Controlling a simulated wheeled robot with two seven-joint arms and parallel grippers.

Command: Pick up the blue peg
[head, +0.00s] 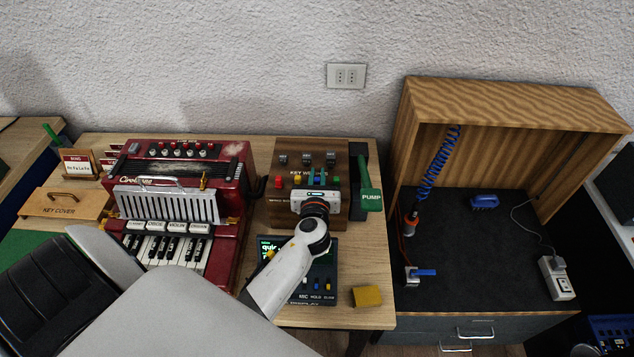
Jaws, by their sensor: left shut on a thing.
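The blue peg (323,176) shows as a small blue bit at the far side of my left gripper (316,193), in a row of coloured pegs on the wooden key panel (264,211). My left gripper is over this panel and shut on the peg. My gripper and wrist hide most of the peg, so I cannot tell whether it is still seated in the panel. My right gripper is not in view.
Red (278,182), yellow (297,180) and green (337,181) pegs stand close by. A green pump handle (370,198) is just right of the panel. A red accordion (229,172) stands left. A yellow block (367,296) lies at the table's front right.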

